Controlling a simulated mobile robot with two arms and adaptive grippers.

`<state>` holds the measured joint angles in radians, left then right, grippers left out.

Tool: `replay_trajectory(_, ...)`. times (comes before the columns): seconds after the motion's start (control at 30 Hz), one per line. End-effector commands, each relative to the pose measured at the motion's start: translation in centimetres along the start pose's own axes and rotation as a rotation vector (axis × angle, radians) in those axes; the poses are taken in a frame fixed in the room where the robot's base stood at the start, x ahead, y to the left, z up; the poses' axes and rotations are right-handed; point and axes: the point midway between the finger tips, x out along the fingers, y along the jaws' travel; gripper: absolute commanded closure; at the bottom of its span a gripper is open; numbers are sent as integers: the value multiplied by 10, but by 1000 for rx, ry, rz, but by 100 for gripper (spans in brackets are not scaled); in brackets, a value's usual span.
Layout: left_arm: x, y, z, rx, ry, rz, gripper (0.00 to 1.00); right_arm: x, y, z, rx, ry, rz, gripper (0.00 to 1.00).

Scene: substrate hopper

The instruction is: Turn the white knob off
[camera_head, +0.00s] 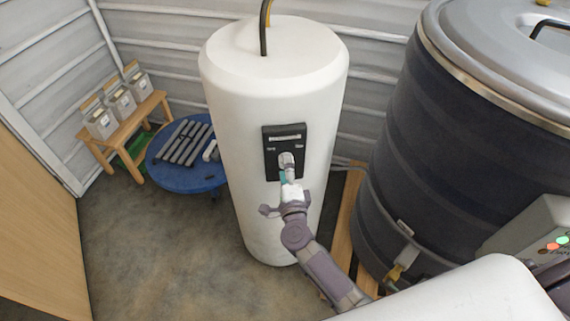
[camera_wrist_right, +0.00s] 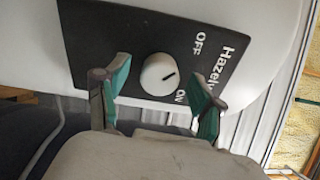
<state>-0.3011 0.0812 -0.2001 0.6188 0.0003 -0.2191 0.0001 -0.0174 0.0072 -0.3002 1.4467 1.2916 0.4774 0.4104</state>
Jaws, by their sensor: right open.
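The white knob (camera_wrist_right: 158,74) sits on a black panel (camera_wrist_right: 105,30) marked OFF and ON. Its dark line points between the two words in the right wrist view. The panel (camera_head: 271,145) is on the front of a tall white tank (camera_head: 240,110), and the knob (camera_head: 286,158) shows there in the head view. My right gripper (camera_head: 288,178) is just in front of the knob. In the right wrist view, its two green-padded fingers stand open, one on each side of the knob, with gaps visible. Contact cannot be seen. My left gripper is out of view.
A large dark vat (camera_head: 410,150) with a metal lid stands close on the right. A blue round table (camera_head: 185,180) with grey bars and a wooden bench (camera_head: 125,130) with containers are on the left. The floor (camera_head: 160,260) at front left is clear.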

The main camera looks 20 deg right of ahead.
Motion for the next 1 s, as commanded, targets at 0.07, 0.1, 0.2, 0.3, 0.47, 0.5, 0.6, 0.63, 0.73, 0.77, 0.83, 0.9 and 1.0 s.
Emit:
replay_trajectory(0.07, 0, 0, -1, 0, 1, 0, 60, -17, 2, 0, 1, 1, 4, 32)
replay_trajectory(0.1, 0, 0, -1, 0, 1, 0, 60, -26, 2, 0, 1, 1, 5, 32)
replay_trajectory(0.2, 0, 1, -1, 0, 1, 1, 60, -49, 2, 0, 1, 0, 5, 32)
replay_trajectory(0.3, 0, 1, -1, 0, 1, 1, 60, -69, 2, 0, 0, 0, 5, 32)
replay_trajectory(0.47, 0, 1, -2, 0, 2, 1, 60, -92, 1, 0, -1, 0, 3, 32)
replay_trajectory(0.5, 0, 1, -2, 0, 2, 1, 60, -96, 1, 0, 0, 0, 3, 32)
replay_trajectory(0.6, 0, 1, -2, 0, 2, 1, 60, -102, 1, 0, 0, -1, 2, 32)
replay_trajectory(0.63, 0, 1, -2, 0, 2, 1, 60, -103, 0, 0, 0, -1, 1, 32)
replay_trajectory(0.73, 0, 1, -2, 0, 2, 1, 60, -104, 0, 0, 0, -1, 1, 32)
replay_trajectory(0.77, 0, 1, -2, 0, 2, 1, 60, -104, 0, 0, 0, -1, 1, 32)
replay_trajectory(0.83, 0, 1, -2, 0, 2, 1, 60, -103, 0, 0, 0, 0, 1, 32)
replay_trajectory(0.9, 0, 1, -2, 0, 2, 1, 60, -103, 0, 0, 0, 0, 1, 32)
replay_trajectory(1.0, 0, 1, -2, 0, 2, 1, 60, -103, 0, 0, 0, 0, 1, 32)
